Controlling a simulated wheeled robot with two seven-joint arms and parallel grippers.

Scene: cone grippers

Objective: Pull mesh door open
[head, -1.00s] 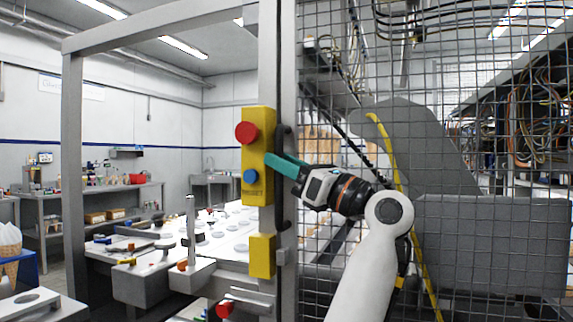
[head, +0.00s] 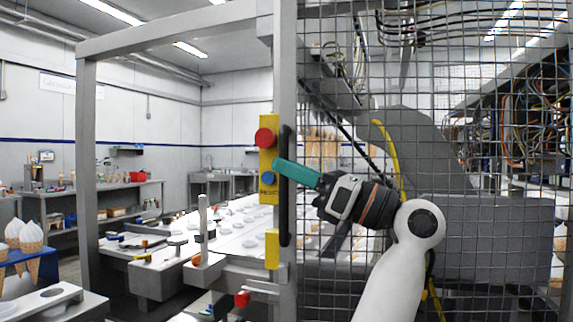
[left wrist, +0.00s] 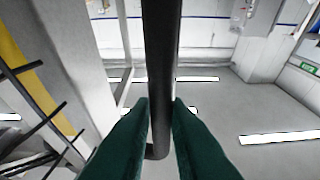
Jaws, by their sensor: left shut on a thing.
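The mesh door (head: 287,90) is a grey-framed panel of dark wire grid filling the right of the head view. A black upright bar handle (head: 285,215) is fixed along the left frame post. My left gripper (head: 281,167), with teal fingers, is shut on this handle near its middle, reaching from the right. In the left wrist view the two dark teal fingers (left wrist: 160,108) close on either side of the black handle (left wrist: 161,50); its lower bend shows between them. My right gripper is not in view.
A yellow box (head: 268,158) with red and blue buttons is close to the handle. Left of it is an open grey frame (head: 87,180). Beyond stand a white machine table (head: 225,238) and a back bench. Ice cream cones (head: 25,240) stand at far left.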

